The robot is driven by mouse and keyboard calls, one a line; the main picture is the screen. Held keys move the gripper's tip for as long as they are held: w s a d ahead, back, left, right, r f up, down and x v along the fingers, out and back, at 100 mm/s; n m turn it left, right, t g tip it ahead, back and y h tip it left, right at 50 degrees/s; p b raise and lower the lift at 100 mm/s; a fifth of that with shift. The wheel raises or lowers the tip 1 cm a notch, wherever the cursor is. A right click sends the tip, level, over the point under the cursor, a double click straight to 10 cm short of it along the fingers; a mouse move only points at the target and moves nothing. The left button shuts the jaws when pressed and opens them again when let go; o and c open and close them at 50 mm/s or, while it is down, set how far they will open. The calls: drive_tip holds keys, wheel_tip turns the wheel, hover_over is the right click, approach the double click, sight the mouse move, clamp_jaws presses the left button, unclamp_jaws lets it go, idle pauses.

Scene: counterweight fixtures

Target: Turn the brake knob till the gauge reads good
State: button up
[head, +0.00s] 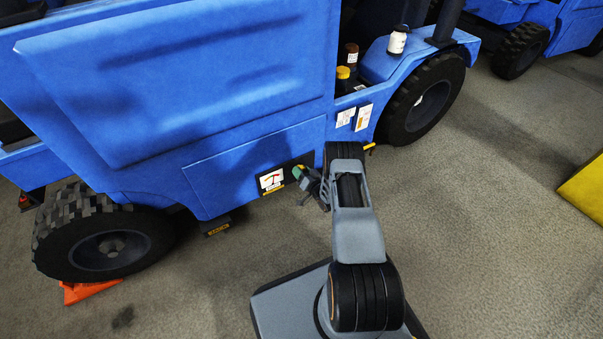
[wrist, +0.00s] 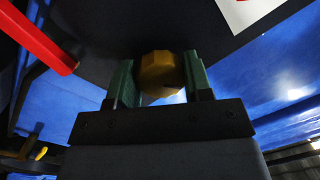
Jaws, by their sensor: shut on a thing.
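The gauge (head: 271,181) is a white plate with a coloured scale on a black panel, low on the blue vehicle's side. Its needle is too small to read in the head view. The brake knob (wrist: 161,72) is a faceted yellow-brown knob in the wrist view, between the two green fingers. My gripper (wrist: 161,84) is shut on it. In the head view my gripper (head: 299,174) is at the black panel, just right of the gauge, and hides the knob. A corner of a white plate (wrist: 240,10) shows at the top of the wrist view.
The blue vehicle (head: 170,90) fills the upper left, with wheels (head: 105,240) at both ends. An orange wedge (head: 90,291) is by the left wheel. A yellow block (head: 585,190) lies at right. The floor between is clear.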

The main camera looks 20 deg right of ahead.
drive_tip(key=shift+n, duration=1.3)
drive_tip(key=shift+b, duration=0.3)
drive_tip(key=o, duration=0.9)
drive_tip(key=shift+s, duration=0.1)
drive_tip(key=p+v, duration=0.4)
drive_tip(key=v, duration=0.9)
drive_tip(key=shift+s+r+p, duration=0.1)
drive_tip(key=shift+s+p, duration=0.2)
drive_tip(key=shift+s, duration=0.05)
drive_tip(key=shift+w+r, duration=0.1)
